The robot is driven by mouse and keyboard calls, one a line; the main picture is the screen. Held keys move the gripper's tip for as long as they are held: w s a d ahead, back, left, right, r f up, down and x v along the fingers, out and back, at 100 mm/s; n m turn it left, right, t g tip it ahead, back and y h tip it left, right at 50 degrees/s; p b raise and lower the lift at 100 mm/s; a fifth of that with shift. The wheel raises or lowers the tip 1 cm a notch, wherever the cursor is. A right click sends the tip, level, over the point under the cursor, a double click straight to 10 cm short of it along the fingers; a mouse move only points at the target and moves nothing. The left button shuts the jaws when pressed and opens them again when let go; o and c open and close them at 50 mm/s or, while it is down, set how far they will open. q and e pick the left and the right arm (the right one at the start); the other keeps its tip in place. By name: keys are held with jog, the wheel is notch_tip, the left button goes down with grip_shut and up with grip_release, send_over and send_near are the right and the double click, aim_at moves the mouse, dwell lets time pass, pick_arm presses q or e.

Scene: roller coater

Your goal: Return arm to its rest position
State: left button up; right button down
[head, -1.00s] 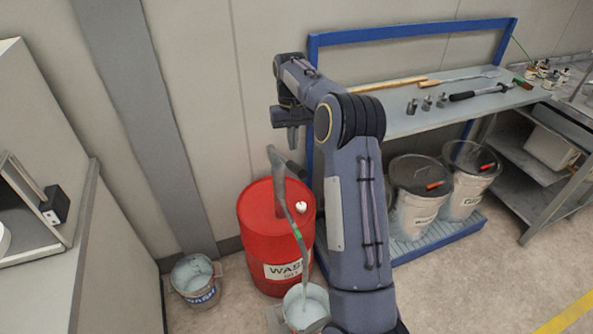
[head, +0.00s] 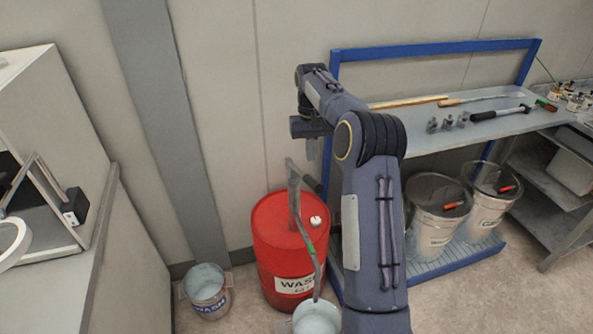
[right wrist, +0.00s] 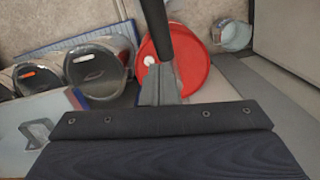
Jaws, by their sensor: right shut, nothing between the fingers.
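My right arm (head: 372,210) rises from the bottom centre and bends left at the elbow. Its right gripper (head: 312,150) hangs fingers down, shut and empty, above the red wash drum (head: 272,240). In the right wrist view the gripper's grey fingers (right wrist: 160,88) are together, with nothing between them. The drum lid (right wrist: 192,75) shows beyond them. A dark bar (right wrist: 155,30), apparently the pump handle, appears behind the fingertips; I cannot tell whether they touch. In the head view the grey drum pump (head: 294,190) stands below the gripper, apart from it. My left gripper is not in view.
A blue-framed bench (head: 435,137) with tools stands right of the arm, with lidded pails (head: 437,215) on its lower shelf. A wash bucket (head: 206,290) stands left of the drum, and another bucket (head: 318,318) in front of it. A cabinet (head: 135,260) fills the left.

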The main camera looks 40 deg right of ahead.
jog(key=s+a+r+n+t+y, duration=0.1)
jog(key=s+a+r+t, duration=0.1)
jog(key=s+a+r, duration=0.4)
jog(key=s+a+r+n+t+y, duration=0.1)
jog(key=s+a+r+t, duration=0.15)
jog(key=s+a, duration=0.4)
jog(key=s+a+f+t, duration=0.1)
jog(key=s+a+f, duration=0.2)
jog(key=s+a, duration=0.3)
jog(key=s+a+f+n+t+y, duration=0.1)
jog(key=s+a+f, duration=0.2)
jog(key=s, duration=0.9)
jog(key=a, duration=0.3)
jog(key=shift+s+f+n, duration=0.25)
jog(key=shift+s+n, duration=0.05)
jog(key=shift+s, duration=0.1)
